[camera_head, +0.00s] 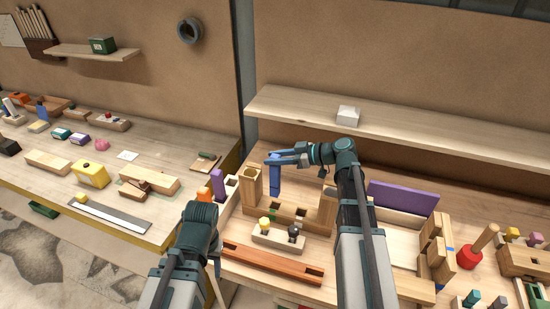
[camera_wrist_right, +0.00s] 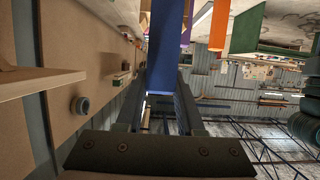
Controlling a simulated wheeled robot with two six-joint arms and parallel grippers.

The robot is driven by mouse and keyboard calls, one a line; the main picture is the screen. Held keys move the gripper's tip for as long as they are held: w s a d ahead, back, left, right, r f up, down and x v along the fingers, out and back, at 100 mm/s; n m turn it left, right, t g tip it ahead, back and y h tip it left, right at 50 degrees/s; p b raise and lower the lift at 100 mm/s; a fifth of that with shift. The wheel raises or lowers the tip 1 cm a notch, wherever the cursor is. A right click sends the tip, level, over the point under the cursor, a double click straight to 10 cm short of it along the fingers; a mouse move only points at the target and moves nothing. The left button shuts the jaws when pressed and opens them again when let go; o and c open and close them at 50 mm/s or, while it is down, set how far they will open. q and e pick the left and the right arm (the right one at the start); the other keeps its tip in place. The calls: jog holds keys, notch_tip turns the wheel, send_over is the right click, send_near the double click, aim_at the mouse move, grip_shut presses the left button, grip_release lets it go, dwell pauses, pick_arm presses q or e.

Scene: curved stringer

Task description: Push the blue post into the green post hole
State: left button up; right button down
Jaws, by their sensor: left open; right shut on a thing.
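The blue post (camera_head: 275,181) hangs upright in my right gripper (camera_head: 275,158), which is shut on its upper part. It also shows in the right wrist view as a blue bar (camera_wrist_right: 166,50) between the fingers (camera_wrist_right: 164,100). Below it is a wooden base with green marks, the green post hole (camera_head: 273,211), partly covered by the post and a small block in front. The post's lower end appears above the base, though the exact gap is unclear. My left gripper (camera_head: 214,250) is low at the left, open and apart from the post; its fingers are mostly hidden.
Wooden uprights (camera_head: 251,187) stand on both sides of the base. A block with yellow and black pegs (camera_head: 277,236) and an orange-brown rail (camera_head: 270,262) lie in front. A shelf (camera_head: 420,130) runs behind.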

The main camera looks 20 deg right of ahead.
aim_at(275, 170)
jog(key=shift+f+b, duration=1.9)
jog(key=shift+f, duration=0.3)
jog(key=shift+f+b, duration=0.3)
jog(key=shift+s+f, duration=0.1)
jog(key=shift+s, duration=0.2)
dwell(3.0)
jog(key=shift+w, duration=0.35)
dwell(0.8)
jog(key=shift+w, duration=0.15)
dwell(0.3)
jog(key=shift+w, duration=0.15)
